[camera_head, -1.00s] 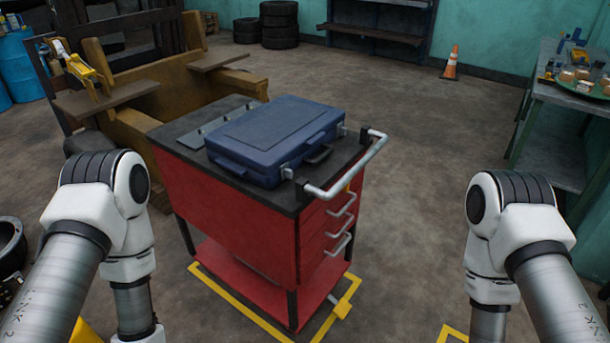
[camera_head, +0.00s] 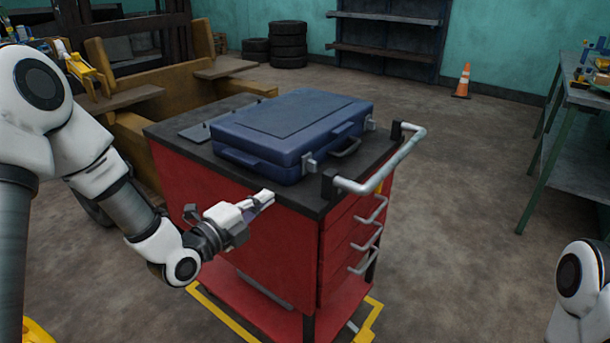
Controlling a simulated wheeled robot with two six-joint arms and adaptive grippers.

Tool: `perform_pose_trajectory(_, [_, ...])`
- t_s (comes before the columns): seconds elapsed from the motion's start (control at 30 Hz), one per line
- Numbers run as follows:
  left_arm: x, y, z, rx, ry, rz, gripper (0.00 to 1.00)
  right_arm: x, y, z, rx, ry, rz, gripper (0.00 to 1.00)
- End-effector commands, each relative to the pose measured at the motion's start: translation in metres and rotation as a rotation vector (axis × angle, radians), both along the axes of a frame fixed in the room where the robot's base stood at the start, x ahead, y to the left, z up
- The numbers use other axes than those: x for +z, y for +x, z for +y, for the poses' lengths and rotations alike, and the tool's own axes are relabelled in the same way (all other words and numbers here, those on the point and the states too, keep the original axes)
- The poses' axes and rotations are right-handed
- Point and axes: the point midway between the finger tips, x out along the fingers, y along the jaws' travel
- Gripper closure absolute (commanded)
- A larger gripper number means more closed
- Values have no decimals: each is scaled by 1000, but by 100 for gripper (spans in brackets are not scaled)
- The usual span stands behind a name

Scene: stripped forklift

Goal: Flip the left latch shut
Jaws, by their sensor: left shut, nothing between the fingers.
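A blue case (camera_head: 293,125) lies with its lid down on top of a red tool cart (camera_head: 280,250). Two metal latches sit on its handle side: the left latch (camera_head: 308,162) and the right latch (camera_head: 370,122), with the black handle (camera_head: 346,148) between them. The left latch looks small; I cannot tell whether it is flipped open or shut. My left gripper (camera_head: 266,198) is shut and empty. Its tips point right, in front of the cart's near side, below and left of the left latch and apart from it. My right gripper is out of view.
A metal push bar (camera_head: 385,168) sticks up at the cart's right edge, close to the latches. Drawer handles (camera_head: 367,235) stick out below it. A workbench (camera_head: 588,95) stands at the right. The floor between is clear.

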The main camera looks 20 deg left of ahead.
Motion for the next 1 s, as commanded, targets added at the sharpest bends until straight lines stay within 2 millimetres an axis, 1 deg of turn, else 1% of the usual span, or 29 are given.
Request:
perform_pose_trajectory(0.07, [0,4,-2,-1,4,1,100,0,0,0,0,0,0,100])
perform_pose_trajectory(0.17, [-1,15,-6,-1,6,1,100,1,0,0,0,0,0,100])
perform_pose_trajectory(0.27, [0,33,-13,-2,6,0,100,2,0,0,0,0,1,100])
perform_pose_trajectory(0.6, [0,102,-38,-2,3,0,100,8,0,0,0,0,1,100])
perform_pose_trajectory(0.7, [0,117,-44,-2,2,0,100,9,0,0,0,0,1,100])
perform_pose_trajectory(0.83, [-1,129,-47,-1,1,2,100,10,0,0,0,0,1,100])
perform_pose_trajectory(1.0, [-1,131,-48,0,0,2,100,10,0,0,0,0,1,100])
